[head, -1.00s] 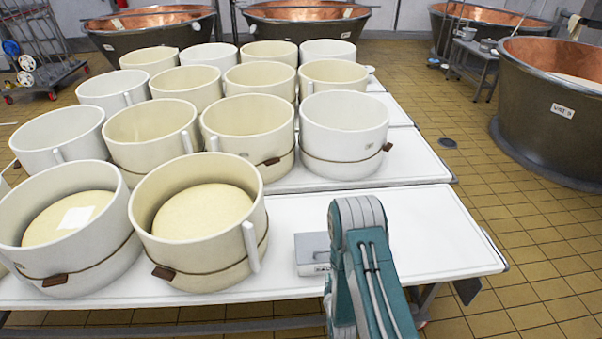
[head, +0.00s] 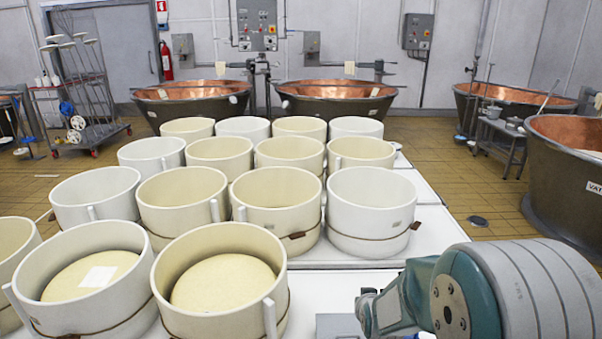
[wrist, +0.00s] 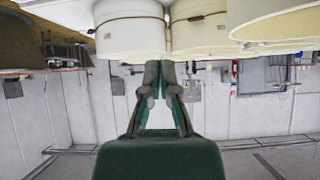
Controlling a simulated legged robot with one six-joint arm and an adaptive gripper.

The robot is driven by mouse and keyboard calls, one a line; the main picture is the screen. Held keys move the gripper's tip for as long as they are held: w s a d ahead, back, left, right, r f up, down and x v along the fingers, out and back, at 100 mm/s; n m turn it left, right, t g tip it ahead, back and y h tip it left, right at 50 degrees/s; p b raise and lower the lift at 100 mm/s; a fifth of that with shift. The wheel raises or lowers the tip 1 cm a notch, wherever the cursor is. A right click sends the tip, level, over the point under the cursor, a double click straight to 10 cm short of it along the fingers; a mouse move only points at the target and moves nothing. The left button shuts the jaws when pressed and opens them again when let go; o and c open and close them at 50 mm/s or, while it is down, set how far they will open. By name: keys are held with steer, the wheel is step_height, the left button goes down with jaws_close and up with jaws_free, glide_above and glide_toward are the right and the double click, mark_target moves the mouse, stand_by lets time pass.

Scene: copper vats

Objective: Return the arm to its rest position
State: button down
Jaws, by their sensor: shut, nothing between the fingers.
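My gripper (wrist: 166,75) shows in the wrist view with its two green fingers together, shut and empty. The wrist picture is upside down, with the moulds at its top and the far wall below. In the head view, my teal and grey arm (head: 470,295) fills the lower right, folded large and close to the camera. I cannot make out the fingers in the head view.
Several round cheese moulds (head: 375,213) stand in rows on white tables (head: 435,237). A grey box (head: 338,325) is partly hidden behind my arm. Copper vats (head: 335,103) stand at the back and a vat (head: 565,180) at the right. Tiled floor is open between.

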steer(key=s+r+g, duration=0.2)
steer(key=s+r, duration=1)
steer(key=s+r+g, duration=0.1)
steer(key=s+r, duration=0.1)
steer(key=s, duration=0.6)
steer(key=s+r+g, duration=0.1)
steer(key=s+r, duration=0.2)
steer(key=s, duration=0.5)
steer(key=shift+s+d+g, duration=0.25)
steer(key=shift+d+g, duration=0.05)
steer(key=shift+d, duration=0.05)
steer(key=shift+a+r, duration=0.1)
